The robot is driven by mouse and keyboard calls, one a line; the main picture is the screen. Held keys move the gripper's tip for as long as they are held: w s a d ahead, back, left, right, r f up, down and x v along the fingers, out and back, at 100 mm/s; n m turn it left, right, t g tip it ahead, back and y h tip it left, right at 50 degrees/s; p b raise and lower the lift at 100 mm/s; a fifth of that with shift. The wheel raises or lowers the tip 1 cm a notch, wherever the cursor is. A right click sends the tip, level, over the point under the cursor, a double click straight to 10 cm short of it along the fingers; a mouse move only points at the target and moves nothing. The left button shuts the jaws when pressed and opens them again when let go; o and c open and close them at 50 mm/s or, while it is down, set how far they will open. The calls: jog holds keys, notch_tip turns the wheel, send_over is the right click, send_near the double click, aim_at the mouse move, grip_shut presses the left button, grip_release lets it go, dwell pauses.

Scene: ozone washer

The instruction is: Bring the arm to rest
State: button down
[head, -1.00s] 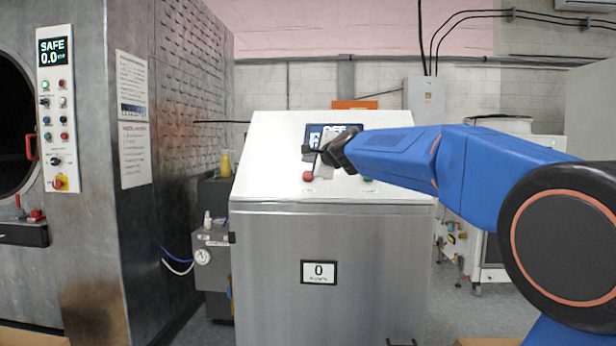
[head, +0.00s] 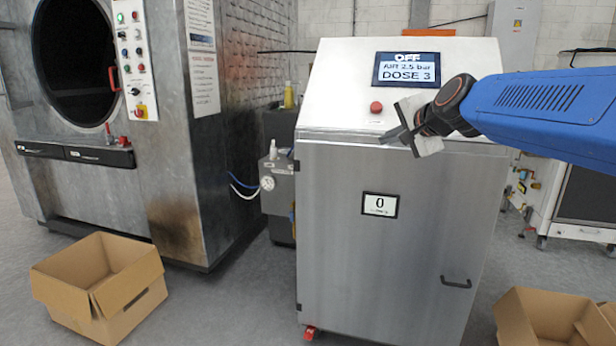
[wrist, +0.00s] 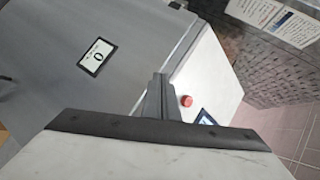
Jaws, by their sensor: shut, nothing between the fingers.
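My blue arm (head: 548,108) reaches in from the right in the head view. My gripper (head: 388,137) is in front of the sloped white top of the steel ozone cabinet (head: 345,240), pointing left. Its fingers are together with nothing between them; in the wrist view the closed fingers (wrist: 158,98) also show, over the cabinet. A red button (head: 376,107) sits on the panel just above and left of the fingertips, apart from them in the picture. The screen (head: 407,69) reads OFF, AIR 2.5 bar, DOSE 3. A small display (head: 380,205) on the cabinet door shows 0.
A large washer with a round dark opening (head: 85,60) stands at the left. An open cardboard box (head: 115,305) lies on the floor before it, another box (head: 545,318) at lower right. A pump unit with a gauge (head: 268,183) stands between washer and cabinet.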

jog(key=s+d+f+n+g+h, duration=0.1)
jog(key=s+f+n, duration=0.3)
jog(key=s+f, duration=0.6)
jog(key=s+d+f+n+g+h, duration=0.1)
jog(key=s+d+f+n+g, duration=0.2)
jog(key=s+f, duration=0.8)
jog(key=s+d+f+n+g+h, duration=0.1)
jog(key=s+d+f+n+g, duration=0.2)
jog(key=s+f, duration=0.7)
jog(key=s+n, duration=0.1)
jog(key=s, duration=0.5)
jog(key=shift+s+d+f+n+g+h, duration=0.2)
jog(key=shift+s+d+n+g+h, duration=0.1)
jog(key=shift+s+d+g+h, duration=0.1)
jog(key=shift+w, duration=0.1)
